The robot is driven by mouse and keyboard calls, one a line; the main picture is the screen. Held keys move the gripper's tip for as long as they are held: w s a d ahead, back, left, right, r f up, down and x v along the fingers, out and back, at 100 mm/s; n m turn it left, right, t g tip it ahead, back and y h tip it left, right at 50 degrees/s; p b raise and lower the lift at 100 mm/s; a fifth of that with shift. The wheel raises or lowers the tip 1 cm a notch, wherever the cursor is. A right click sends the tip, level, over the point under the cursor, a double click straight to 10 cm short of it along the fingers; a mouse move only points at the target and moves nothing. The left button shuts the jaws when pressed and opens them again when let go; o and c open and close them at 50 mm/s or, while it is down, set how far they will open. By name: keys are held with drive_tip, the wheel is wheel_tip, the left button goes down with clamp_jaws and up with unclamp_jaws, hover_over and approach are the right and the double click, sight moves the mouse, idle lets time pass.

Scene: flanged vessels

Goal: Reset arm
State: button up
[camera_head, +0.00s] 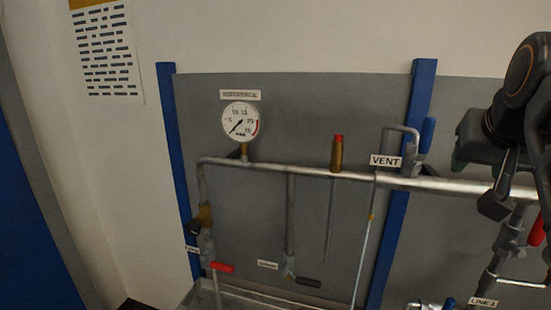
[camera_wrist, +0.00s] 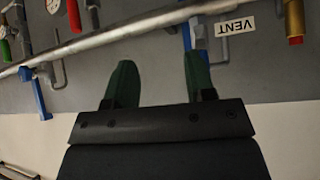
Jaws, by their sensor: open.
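My gripper (camera_wrist: 160,75) shows in the wrist view with its two green fingers apart and nothing between them. Grey panel shows through the gap, and a silver pipe (camera_wrist: 130,32) runs beyond the fingertips; I cannot tell how far away it is. In the head view my dark arm reaches in at the right edge, in front of the right part of the pipework. It hides part of the panel and pipe there. The fingertips are hard to make out in the head view.
In the head view a grey panel (camera_head: 300,110) with blue posts carries a horizontal pipe (camera_head: 320,173), a round gauge (camera_head: 240,121), a red-topped brass fitting (camera_head: 337,153) and a VENT label (camera_head: 385,161). A valve with a red handle (camera_head: 222,267) is lower left. White wall lies left.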

drive_tip(key=w+a+f+n+g+y, duration=0.1)
drive_tip(key=a+f, duration=0.2)
drive_tip(key=f, duration=0.7)
drive_tip(key=w+a+f+n+y, duration=0.1)
drive_tip(key=a+f, duration=0.2)
drive_tip(key=f, duration=0.8)
drive_tip(key=s+a+f+n+g+y, duration=0.2)
drive_tip(key=s+a+f, duration=0.3)
drive_tip(key=a+f, duration=0.3)
wheel_tip(320, 180, down, 4)
drive_tip(key=shift+a+r+n, duration=0.2)
drive_tip(key=shift+a+n, duration=0.2)
drive_tip(key=shift+n, duration=0.4)
drive_tip(key=shift+w, duration=0.1)
